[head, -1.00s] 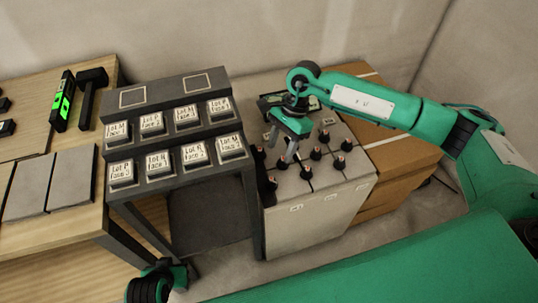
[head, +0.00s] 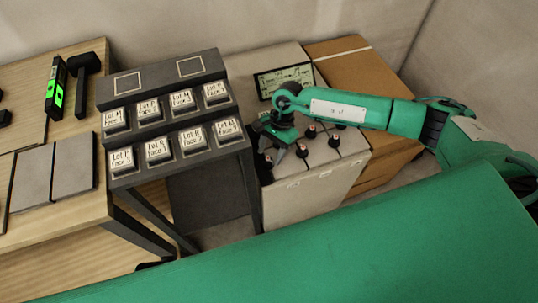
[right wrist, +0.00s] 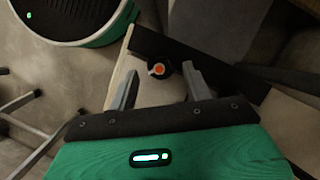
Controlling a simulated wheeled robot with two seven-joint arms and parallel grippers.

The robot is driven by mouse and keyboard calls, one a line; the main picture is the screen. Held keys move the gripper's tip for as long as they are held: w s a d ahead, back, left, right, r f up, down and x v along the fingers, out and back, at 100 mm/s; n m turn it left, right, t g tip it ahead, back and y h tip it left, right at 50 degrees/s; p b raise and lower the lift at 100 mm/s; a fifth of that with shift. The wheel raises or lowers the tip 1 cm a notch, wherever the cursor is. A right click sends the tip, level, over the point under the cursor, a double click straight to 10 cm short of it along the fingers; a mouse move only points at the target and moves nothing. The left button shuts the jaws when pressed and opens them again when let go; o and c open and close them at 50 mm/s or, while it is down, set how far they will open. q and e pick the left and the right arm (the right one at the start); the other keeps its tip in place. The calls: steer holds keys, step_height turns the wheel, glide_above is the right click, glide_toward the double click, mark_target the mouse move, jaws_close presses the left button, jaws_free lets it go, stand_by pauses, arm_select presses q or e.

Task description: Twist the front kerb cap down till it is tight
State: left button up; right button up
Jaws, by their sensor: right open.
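Several dark caps with orange-red tops stand on the light tiled top of a white block (head: 318,197) in the head view. One cap (right wrist: 159,69) shows in the right wrist view near the block's edge, between the tips of my right gripper (right wrist: 160,72). The fingers are apart, with a gap on either side of the cap. In the head view my right gripper (head: 277,148) is low over the left part of the block, and it hides some caps there. I cannot tell for sure which cap is the front kerb one. My left gripper is not in view.
A dark stepped rack (head: 205,144) with labelled blocks stands close on the left of the white block. A cardboard box (head: 338,52) is behind right, and a small display (head: 283,80) is at the back. A wooden table (head: 85,208) with grey tiles is far left.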

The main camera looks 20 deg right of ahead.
mark_target(268, 161)
steer(key=shift+x, duration=1.15)
steer(key=c, duration=1)
